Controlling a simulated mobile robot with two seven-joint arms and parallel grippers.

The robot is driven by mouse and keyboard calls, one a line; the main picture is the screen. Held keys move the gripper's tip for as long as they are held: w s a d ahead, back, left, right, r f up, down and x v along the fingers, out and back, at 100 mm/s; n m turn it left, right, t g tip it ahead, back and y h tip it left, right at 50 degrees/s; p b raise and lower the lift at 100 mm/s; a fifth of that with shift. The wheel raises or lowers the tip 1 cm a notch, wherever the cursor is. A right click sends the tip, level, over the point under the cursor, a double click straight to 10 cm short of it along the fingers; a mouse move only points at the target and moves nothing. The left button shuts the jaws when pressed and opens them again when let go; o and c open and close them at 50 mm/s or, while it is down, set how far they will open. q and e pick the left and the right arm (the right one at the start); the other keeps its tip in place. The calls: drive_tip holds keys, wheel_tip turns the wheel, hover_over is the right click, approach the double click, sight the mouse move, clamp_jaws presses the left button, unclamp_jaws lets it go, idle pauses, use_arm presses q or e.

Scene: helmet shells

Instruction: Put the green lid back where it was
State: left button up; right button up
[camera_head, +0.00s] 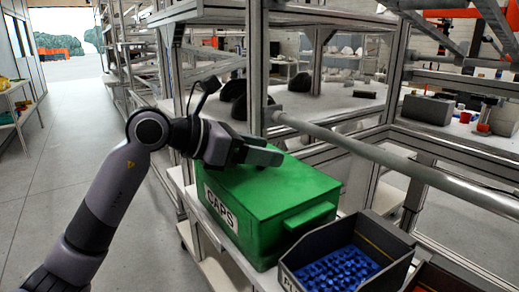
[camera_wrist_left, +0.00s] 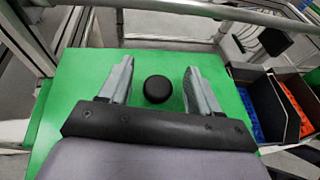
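The green box (camera_head: 262,225) marked CAPS stands on a shelf, and the flat green lid (camera_head: 290,185) appears to lie on top of it. A round black knob (camera_wrist_left: 157,89) rises from the lid (camera_wrist_left: 80,75) in the left wrist view. My left gripper (camera_head: 268,155) is just above the lid. In the wrist view its two fingers (camera_wrist_left: 159,72) are spread, one on each side of the knob with a gap on both sides. The gripper hides the knob in the head view. My right gripper is not in view.
A dark bin (camera_head: 350,262) with blue pieces stands right of the box, and part of a red-lined bin (camera_head: 440,278) shows beyond it. A grey rail (camera_head: 400,160) runs behind the box. Rack posts stand close behind. The aisle (camera_head: 75,110) at left is clear.

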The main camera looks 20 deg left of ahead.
use_arm(q)
drive_tip(key=shift+r, duration=0.15)
drive_tip(key=shift+r+p, duration=0.35)
drive_tip(key=shift+p, duration=0.05)
drive_tip(key=b+v, duration=0.1)
drive_tip(key=v, duration=1.1)
drive_tip(key=shift+r, duration=0.15)
